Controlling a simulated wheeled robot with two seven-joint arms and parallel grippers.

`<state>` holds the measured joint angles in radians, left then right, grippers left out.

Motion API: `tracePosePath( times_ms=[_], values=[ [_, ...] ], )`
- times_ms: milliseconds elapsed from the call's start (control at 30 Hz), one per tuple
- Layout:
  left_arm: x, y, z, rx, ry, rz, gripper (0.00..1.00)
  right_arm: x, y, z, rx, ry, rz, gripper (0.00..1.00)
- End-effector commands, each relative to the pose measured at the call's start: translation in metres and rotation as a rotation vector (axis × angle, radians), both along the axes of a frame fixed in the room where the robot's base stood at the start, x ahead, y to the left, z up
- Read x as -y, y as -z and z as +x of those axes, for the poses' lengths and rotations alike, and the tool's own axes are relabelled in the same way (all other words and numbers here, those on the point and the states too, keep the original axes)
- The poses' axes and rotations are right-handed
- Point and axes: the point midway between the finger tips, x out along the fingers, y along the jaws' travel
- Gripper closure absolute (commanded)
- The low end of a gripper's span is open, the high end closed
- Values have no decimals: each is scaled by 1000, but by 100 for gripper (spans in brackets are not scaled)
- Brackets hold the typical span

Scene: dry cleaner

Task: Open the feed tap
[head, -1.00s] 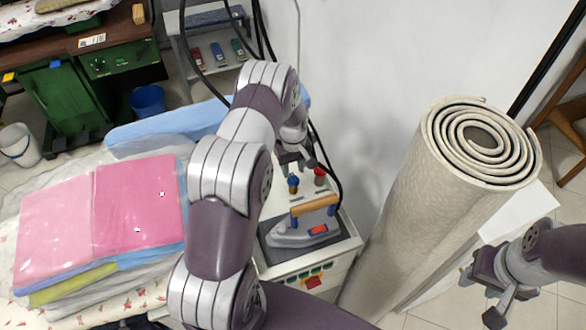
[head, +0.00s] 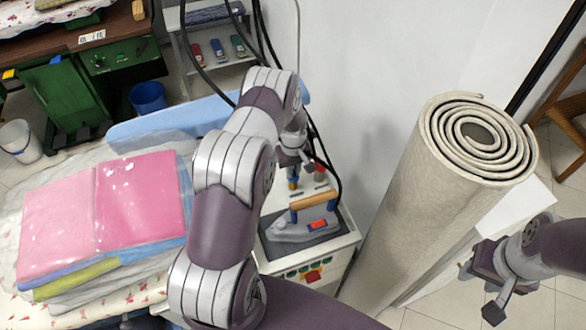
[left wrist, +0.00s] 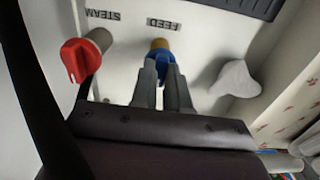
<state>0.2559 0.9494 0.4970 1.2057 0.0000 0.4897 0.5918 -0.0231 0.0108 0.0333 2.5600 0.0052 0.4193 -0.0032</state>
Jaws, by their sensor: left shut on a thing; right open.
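The feed tap has a blue handle on a brass stem (left wrist: 160,44), beside the word FEED, in the left wrist view. My left gripper (left wrist: 163,75) is shut on the blue handle, with one finger on each side of it. In the head view, the left gripper (head: 293,164) is over the tap on the white iron station (head: 335,246), and most of the tap is hidden. My right gripper (head: 484,283) is open and empty at the far right.
The red steam tap (left wrist: 78,60) stands close beside the feed tap. An iron (head: 305,227) rests in front of the taps, with black hoses behind. A rolled carpet (head: 430,200) leans at the right. Bagged pink laundry (head: 140,195) lies at the left.

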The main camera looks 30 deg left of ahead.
Motion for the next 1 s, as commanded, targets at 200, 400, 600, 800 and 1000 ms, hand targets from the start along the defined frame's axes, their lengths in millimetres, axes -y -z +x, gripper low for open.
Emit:
tracePosePath(
  times_ms=[200,400,600,800,1000],
  values=[
    [0,2,0,1,86,0,100,0,10,0,0,0,0,57],
    [0,3,1,2,245,1,100,0,24,0,0,0,0,57],
    [0,3,1,2,435,1,100,0,37,0,0,0,0,57],
    [0,3,1,1,625,1,100,0,48,0,0,0,0,57],
    [0,2,1,1,815,1,100,0,57,0,0,0,0,57]
  ],
)
